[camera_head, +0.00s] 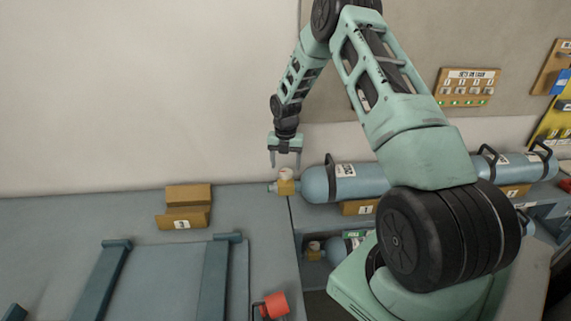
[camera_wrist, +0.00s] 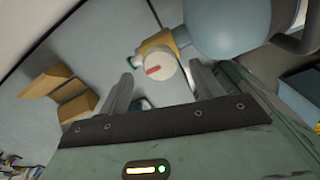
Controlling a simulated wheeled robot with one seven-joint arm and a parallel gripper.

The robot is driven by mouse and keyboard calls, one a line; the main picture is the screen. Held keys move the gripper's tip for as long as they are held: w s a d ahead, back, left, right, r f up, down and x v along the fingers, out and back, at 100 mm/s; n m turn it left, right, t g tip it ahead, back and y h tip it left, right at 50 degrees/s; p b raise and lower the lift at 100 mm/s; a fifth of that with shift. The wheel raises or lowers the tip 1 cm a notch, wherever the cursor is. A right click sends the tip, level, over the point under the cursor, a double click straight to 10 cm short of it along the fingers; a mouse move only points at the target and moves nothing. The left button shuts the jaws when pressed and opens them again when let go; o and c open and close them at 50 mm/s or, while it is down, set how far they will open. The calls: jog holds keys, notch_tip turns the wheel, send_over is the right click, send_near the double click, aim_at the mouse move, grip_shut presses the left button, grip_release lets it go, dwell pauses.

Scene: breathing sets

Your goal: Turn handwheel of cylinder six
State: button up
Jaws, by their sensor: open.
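A blue-grey cylinder (camera_head: 350,182) lies on its side on the bench, its valve end pointing left. Its brass valve (camera_head: 286,188) carries a small cream handwheel (camera_head: 286,174) on top. In the wrist view the handwheel (camera_wrist: 161,70) is a cream disc with a red mark, beside the brass valve body (camera_wrist: 160,42). My gripper (camera_head: 285,160) points down just above the handwheel. Its two fingers (camera_wrist: 160,92) are apart and the handwheel shows between and beyond them, with nothing gripped. I cannot read a number six on this cylinder.
Wooden cradles, one (camera_head: 183,215) empty at left, stand on the bench. A second cylinder (camera_head: 335,248) lies on a lower shelf. More cylinders (camera_head: 510,167) lie at right. A red object (camera_head: 272,305) is at the front edge. A sign board (camera_head: 467,87) hangs on the wall.

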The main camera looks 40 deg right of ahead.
aim_at(286, 174)
jog(key=shift+f+p, duration=0.3)
jog(key=shift+f, duration=1.1)
jog(key=c, duration=1)
jog(key=shift+m+b, duration=0.3)
jog(key=shift+b, duration=0.05)
